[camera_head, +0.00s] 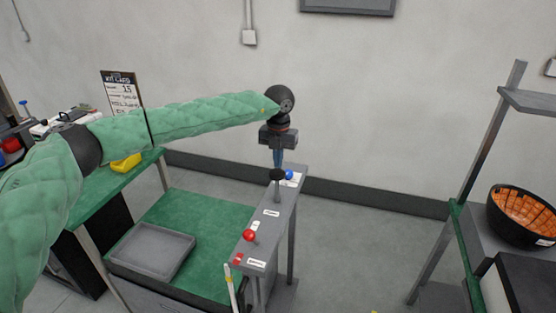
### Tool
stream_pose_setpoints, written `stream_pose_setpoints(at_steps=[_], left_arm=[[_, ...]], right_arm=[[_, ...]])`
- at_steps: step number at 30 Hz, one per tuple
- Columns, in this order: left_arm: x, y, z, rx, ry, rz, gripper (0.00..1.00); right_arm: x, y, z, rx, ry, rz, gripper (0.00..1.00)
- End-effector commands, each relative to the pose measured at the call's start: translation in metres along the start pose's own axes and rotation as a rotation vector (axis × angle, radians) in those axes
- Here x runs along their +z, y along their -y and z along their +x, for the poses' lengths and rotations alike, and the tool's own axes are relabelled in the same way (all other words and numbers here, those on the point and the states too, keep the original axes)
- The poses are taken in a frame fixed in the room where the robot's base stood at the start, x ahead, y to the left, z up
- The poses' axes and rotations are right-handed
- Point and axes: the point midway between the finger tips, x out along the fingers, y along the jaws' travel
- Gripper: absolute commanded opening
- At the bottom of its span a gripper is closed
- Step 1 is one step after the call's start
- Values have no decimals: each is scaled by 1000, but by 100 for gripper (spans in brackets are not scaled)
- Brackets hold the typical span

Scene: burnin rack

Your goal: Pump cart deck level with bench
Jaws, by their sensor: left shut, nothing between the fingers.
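The cart deck (215,215) is a green surface in the lower left, and it looks lower than the green-topped bench (95,190) beside it. A grey control panel (284,210) on posts stands at the deck's right side. It carries a black-knobbed lever (277,175), a red-knobbed lever (249,236) and a blue knob (289,174). My left gripper (278,163) points down at the panel's far end, shut and empty, with its tips just above the black knob. I cannot tell whether they touch it. My right gripper is out of view.
A shallow grey tray (152,251) lies on the deck. The bench holds a yellow item (126,163) and a sign (121,90). At right, a rack (466,165) stands near a black bowl (520,216) of orange pieces. Floor (355,230) between panel and rack is clear.

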Motion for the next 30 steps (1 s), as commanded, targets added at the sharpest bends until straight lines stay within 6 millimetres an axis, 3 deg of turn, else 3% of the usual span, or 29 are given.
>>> stream_pose_setpoints(at_steps=[9, 25, 30], left_arm=[[0, 0, 15, 0, -1, 0, 0], [0, 0, 21, -1, 0, 0, 0], [0, 0, 32, -1, 0, 0, 0]], right_arm=[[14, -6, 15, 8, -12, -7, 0], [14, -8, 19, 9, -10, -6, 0], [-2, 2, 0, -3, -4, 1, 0]])
